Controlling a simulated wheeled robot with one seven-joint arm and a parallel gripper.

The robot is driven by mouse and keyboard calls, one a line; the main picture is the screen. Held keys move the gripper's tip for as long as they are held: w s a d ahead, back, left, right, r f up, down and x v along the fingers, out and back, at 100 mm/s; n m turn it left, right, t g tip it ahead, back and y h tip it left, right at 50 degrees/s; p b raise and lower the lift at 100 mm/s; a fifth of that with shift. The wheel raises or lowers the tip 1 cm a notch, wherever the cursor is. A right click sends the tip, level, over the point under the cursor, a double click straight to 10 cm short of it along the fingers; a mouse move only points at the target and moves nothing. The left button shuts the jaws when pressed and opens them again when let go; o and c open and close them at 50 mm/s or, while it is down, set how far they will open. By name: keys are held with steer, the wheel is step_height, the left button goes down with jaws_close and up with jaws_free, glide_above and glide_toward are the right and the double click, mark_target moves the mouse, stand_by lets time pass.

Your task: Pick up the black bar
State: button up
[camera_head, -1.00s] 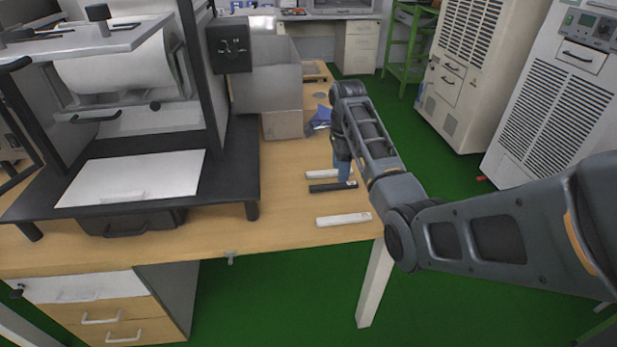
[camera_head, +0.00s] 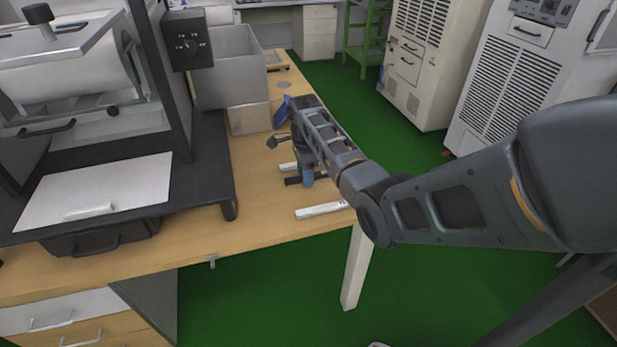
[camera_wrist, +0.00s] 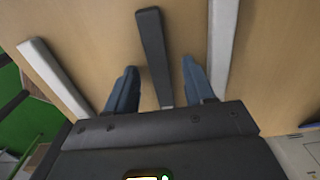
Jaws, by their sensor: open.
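The black bar (camera_wrist: 153,55) lies on the wooden table between two white bars. In the wrist view it runs up the middle, between the two blue fingers of my gripper (camera_wrist: 156,85). The fingers are open, with a gap on each side of the bar. In the head view the black bar (camera_head: 292,181) shows only partly, its rest hidden by my gripper (camera_head: 307,178), which is low over the table's right part. I cannot tell the exact height of the fingers above the table.
One white bar (camera_head: 322,210) lies nearer the table's front edge; another (camera_head: 287,166) lies behind the black bar. A cardboard box (camera_head: 249,119) and a grey bin (camera_head: 228,75) stand farther back. A black machine stand (camera_head: 190,185) is at left. Green floor lies right of the table.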

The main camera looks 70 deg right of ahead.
jaws_close()
stand_by(0.5)
steer(key=shift+r, duration=0.15)
